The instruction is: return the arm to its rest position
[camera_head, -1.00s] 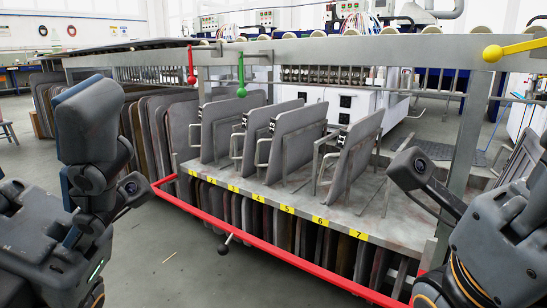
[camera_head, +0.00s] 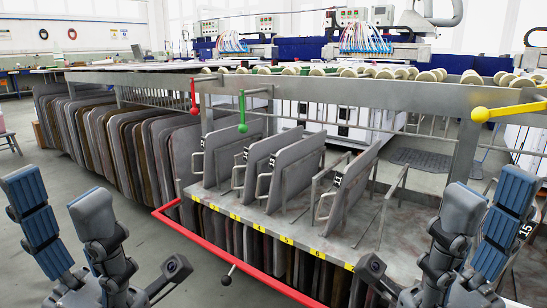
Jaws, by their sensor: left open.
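My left gripper (camera_head: 60,192) is at the lower left, pointing up, with its two blue-padded fingers spread and nothing between them. My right gripper (camera_head: 490,195) is at the lower right, also pointing up. Its two fingers stand apart and hold nothing. Both grippers are in front of the rack and appear clear of it. The lower parts of both arms are cut off by the picture edge.
Red (camera_head: 193,97), green (camera_head: 242,112) and yellow (camera_head: 495,112) levers sit above. Open floor (camera_head: 60,172) lies at left.

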